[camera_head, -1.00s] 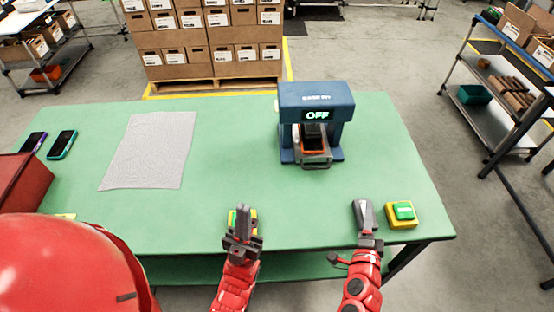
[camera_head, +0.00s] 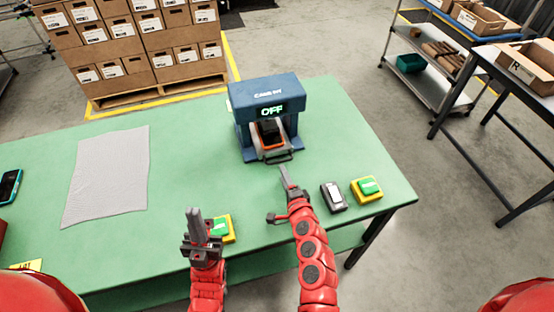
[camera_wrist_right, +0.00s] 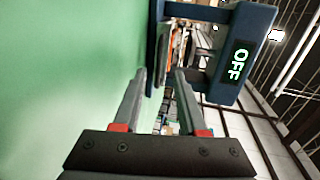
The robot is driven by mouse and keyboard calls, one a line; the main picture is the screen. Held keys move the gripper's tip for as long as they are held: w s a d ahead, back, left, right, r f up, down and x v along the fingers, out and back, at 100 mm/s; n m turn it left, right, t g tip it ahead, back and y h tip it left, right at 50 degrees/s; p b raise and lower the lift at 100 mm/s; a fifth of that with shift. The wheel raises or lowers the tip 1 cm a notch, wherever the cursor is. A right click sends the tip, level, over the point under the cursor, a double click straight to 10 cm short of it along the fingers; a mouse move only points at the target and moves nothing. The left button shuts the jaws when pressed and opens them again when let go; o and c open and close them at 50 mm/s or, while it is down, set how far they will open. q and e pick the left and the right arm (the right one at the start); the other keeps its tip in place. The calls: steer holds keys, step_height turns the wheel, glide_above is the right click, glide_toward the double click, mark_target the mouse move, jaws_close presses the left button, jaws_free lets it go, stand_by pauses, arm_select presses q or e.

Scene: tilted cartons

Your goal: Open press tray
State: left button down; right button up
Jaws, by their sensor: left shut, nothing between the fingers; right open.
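The blue press (camera_head: 264,98) stands near the back of the green table, and its display reads OFF. Its tray (camera_head: 272,143), dark with an orange edge and a grey front handle (camera_head: 276,158), sits low in the press opening. My right gripper (camera_head: 284,170) is just in front of the handle, apart from it in the head view. In the right wrist view the open fingers (camera_wrist_right: 158,95) point toward the press (camera_wrist_right: 242,50), with nothing between them. My left gripper (camera_head: 194,212) is shut and empty, upright near the table's front edge.
A yellow box with a green button (camera_head: 367,188) and a dark grey device (camera_head: 333,197) lie to the right. Another green-button box (camera_head: 222,229) is beside my left gripper. A grey cloth (camera_head: 106,176) lies left. The table between cloth and press is clear.

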mark_target(277, 162)
steer(key=x, duration=0.7)
steer(key=shift+w+a+f, duration=0.15)
steer(key=shift+w, duration=0.2)
jaws_close()
stand_by(1.1)
